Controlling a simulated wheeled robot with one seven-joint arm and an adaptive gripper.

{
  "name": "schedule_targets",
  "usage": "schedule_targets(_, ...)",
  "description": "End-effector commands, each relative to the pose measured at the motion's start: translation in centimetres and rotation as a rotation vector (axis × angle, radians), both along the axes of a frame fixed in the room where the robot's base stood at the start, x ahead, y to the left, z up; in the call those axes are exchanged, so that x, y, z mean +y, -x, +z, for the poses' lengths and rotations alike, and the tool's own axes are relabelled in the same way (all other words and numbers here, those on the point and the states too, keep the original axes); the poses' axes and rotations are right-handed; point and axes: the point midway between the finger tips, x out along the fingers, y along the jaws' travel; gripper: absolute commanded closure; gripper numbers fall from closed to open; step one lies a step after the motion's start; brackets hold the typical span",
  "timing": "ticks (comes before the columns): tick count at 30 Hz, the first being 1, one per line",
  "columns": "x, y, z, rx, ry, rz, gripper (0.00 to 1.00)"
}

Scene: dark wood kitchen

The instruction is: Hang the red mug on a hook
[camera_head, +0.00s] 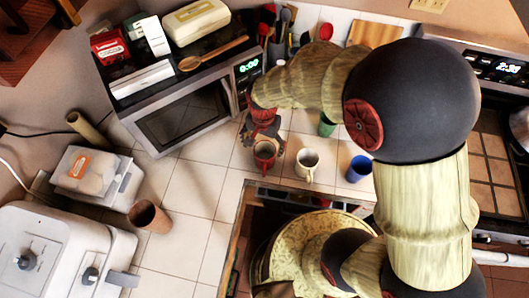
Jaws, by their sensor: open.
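The red mug (264,157) stands on the white tiled counter in front of the microwave's right end. My gripper (262,137) hangs just behind and above the mug, with its dark fingers pointing down toward it. The gripper is open; I cannot tell whether a finger touches the mug's rim. No hook can be made out clearly in this view.
A white mug (307,164), a blue cup (359,168) and a green cup (327,125) stand to the right. The microwave (185,116) is behind left. A brown cup (150,217) stands at left. Bare tiles (200,190) lie between. My arm covers the right side.

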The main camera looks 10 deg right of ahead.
Motion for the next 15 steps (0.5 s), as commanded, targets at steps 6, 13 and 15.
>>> schedule_targets(6, 0.1, 0.2, -2.5, 0.006, 0.002, -0.006, 0.21)
schedule_targets(13, 0.0, 0.4, -4.3, 0.006, 0.002, -0.005, 0.21)
schedule_targets(15, 0.0, 0.6, -5.2, 0.007, 0.002, -0.004, 0.21)
